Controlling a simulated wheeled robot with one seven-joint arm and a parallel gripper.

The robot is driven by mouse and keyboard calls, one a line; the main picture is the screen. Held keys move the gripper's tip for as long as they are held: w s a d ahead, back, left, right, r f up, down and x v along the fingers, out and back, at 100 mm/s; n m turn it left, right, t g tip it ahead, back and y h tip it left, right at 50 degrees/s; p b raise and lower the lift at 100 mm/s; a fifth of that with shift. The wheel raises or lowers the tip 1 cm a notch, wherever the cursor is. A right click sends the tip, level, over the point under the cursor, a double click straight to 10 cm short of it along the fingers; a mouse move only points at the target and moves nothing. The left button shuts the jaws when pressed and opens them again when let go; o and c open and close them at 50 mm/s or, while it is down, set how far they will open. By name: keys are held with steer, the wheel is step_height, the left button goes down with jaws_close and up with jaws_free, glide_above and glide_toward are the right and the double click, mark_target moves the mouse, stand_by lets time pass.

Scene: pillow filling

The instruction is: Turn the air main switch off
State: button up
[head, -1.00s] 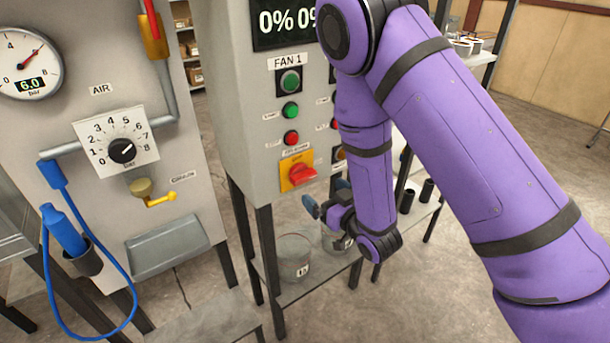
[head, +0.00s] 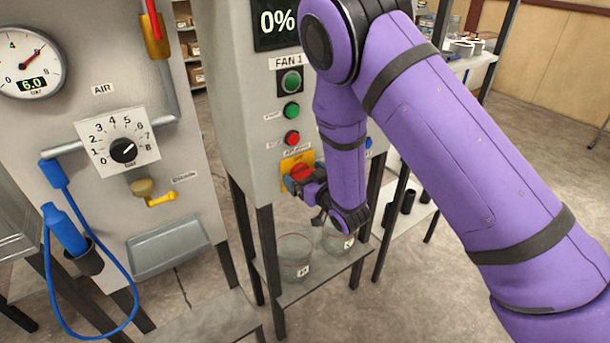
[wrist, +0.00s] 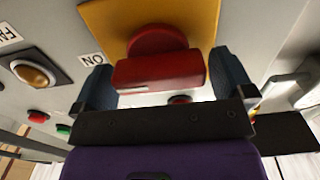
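A red rotary switch (head: 301,173) sits on a yellow plate (head: 287,163) low on the grey FAN 1 cabinet. Its label is too small to read in the head view. My gripper (head: 304,184) is at this switch and partly hides it. In the wrist view, the switch's red bar handle (wrist: 158,72) lies crosswise between the two dark blue fingers of my gripper (wrist: 166,76). The fingers are open, one beyond each end of the bar, with visible gaps. A printed "ON" (wrist: 92,60) shows beside the plate.
Green and red buttons (head: 291,110) sit above the switch. Left stands the AIR panel with a pressure gauge (head: 31,62) reading 6.0, a black dial (head: 123,150) and a yellow-handled valve (head: 160,199). Clear buckets (head: 295,262) stand on a shelf below.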

steer(key=c, duration=0.7)
steer(key=shift+n, duration=0.4)
steer(key=n, duration=0.3)
steer(key=shift+s+a+n, duration=0.1)
steer(key=shift+a+n, duration=0.05)
steer(key=shift+n, duration=0.25)
steer(key=n, duration=0.4)
steer(key=shift+s+a+f+n, duration=0.1)
steer(key=shift+f+n, duration=0.05)
steer(key=shift+n, duration=0.15)
steer(key=n, duration=0.4)
steer(key=shift+a+f, duration=0.1)
steer(key=shift+f, duration=0.05)
steer(key=n, duration=0.4)
steer(key=shift+f+n, duration=0.15)
steer(key=shift+n, duration=0.15)
